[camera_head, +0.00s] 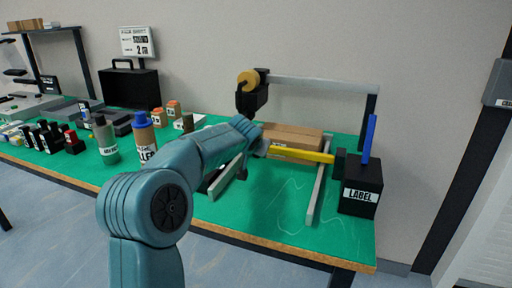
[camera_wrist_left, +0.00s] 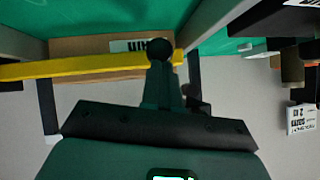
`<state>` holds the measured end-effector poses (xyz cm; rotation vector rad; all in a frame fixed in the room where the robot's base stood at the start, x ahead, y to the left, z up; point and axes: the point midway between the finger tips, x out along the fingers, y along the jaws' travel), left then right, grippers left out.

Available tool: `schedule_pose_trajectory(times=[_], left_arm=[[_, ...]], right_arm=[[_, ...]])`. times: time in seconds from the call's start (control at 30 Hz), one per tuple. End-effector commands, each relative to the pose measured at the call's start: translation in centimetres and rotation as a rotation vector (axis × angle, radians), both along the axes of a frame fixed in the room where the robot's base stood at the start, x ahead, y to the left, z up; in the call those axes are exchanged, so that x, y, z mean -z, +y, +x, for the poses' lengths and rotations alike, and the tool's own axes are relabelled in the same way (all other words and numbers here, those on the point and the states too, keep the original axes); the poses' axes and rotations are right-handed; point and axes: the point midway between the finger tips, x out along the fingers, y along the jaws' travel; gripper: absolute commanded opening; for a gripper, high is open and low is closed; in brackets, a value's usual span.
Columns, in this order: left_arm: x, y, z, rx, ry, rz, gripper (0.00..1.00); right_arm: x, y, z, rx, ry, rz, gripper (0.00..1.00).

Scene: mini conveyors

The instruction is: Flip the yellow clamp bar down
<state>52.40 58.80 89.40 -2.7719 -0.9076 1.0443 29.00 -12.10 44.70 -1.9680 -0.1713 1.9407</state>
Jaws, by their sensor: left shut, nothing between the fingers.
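The yellow clamp bar (camera_head: 305,155) lies roughly level across the front of a cardboard box (camera_head: 292,132), its right end at a black block by the LABEL box. In the left wrist view the bar (camera_wrist_left: 75,66) runs in from the left edge to a black round knob (camera_wrist_left: 160,48) near its end. My left gripper (camera_head: 262,146) is at the bar's left end in the head view. In the wrist view its shut, empty fingers (camera_wrist_left: 162,78) reach up to the knob and overlap it; whether they touch is unclear. My right gripper is not in view.
A black LABEL box (camera_head: 361,188) with an upright blue lever (camera_head: 371,136) stands at the right. A grey rail (camera_head: 319,193) lies left of it. A roller frame (camera_head: 318,84) spans above the cardboard box. Bottles (camera_head: 145,132) stand at left. The green mat's front right is clear.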

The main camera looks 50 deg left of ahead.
Motion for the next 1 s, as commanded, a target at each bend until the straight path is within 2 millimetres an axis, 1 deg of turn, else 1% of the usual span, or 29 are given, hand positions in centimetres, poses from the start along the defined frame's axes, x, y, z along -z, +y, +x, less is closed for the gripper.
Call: schedule_pose_trajectory(times=[0.03, 0.17, 0.27, 0.37, 0.4, 0.43, 0.47, 0.5, 0.7, 0.83, 1.0], left_arm=[[1.0, 0.0, -0.1, -0.002, 0.018, -0.009, 0.0], [0.5, -0.1, -0.1, -0.002, 0.019, -0.009, 0.0], [-1.0, -0.1, -0.2, -0.002, 0.016, -0.008, 0.0], [-3.5, -0.4, -0.3, 0.0, 0.007, -0.003, 0.0], [-4.6, -0.4, -0.3, 0.001, 0.003, -0.002, 0.0], [-5.0, -0.7, -0.6, 0.0, 0.001, 0.0, 0.0], [-5.0, -1.2, -1.2, 0.002, 0.001, 0.001, 0.0], [-5.6, -1.7, -1.9, 0.002, -0.001, 0.002, 0.0], [-8.4, -3.8, -4.6, 0.003, -0.002, 0.003, 0.0], [-9.6, -4.7, -5.8, 0.003, -0.002, 0.003, 0.0], [-10.2, -5.2, -6.5, 0.002, -0.001, 0.003, 0.0]], right_arm=[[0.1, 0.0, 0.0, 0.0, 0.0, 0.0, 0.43], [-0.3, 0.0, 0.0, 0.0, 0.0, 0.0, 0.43], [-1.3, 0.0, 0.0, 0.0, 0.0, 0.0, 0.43], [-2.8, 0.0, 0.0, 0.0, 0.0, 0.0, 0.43], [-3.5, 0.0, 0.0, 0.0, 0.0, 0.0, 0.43], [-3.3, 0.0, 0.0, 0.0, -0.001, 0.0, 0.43], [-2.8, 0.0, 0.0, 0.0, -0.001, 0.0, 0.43], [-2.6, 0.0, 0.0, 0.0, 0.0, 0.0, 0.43], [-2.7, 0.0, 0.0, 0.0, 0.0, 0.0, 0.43], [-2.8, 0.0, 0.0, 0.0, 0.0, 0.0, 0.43], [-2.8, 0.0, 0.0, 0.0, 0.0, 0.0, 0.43]])
